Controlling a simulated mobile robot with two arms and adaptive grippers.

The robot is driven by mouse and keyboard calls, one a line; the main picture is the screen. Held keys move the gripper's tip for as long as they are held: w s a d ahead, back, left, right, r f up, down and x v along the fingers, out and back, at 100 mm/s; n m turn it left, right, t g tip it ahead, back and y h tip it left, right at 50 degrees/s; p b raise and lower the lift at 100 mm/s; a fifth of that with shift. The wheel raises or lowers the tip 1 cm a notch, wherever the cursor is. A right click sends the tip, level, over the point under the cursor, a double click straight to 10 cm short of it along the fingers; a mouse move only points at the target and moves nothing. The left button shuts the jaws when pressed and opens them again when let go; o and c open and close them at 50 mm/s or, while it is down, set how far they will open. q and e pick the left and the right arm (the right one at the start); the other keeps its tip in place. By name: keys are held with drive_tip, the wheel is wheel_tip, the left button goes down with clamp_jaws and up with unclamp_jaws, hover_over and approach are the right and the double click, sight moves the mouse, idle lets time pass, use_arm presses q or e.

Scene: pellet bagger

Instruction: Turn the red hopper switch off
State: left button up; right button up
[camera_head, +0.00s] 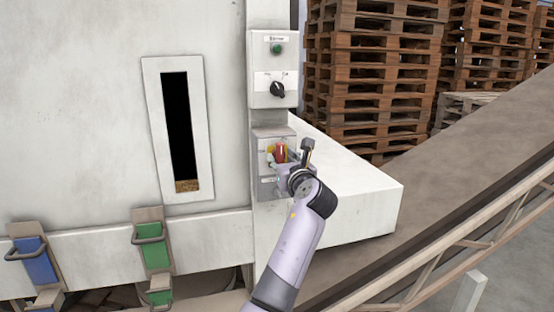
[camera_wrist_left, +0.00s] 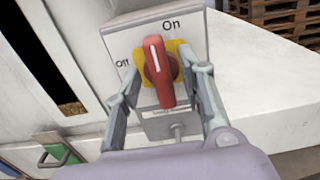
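The red hopper switch (camera_head: 281,153) is a rotary handle on a yellow plate on the lower grey box of the machine. In the left wrist view the red handle (camera_wrist_left: 160,72) stands nearly upright, its white mark pointing up and slightly left, between the "Off" label at left and the "On" label at top. My left gripper (camera_wrist_left: 168,76) is open, with one finger on each side of the handle. Gaps seem to show beside the handle; contact is hard to tell. In the head view my left gripper (camera_head: 284,170) partly covers the switch. My right gripper is out of view.
Above is a control box (camera_head: 273,69) with a green button and black knob. A white ledge (camera_head: 345,190) juts out at right, beside a sloping conveyor (camera_head: 450,175). Green (camera_head: 154,246) and blue (camera_head: 37,260) latches sit lower left. Pallet stacks (camera_head: 370,80) stand behind.

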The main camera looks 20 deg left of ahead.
use_arm(q)
drive_tip(key=shift+s+d+r, duration=0.15)
drive_tip(key=shift+d+r, duration=0.05)
drive_tip(key=shift+f, duration=0.1)
clamp_jaws()
idle(0.4)
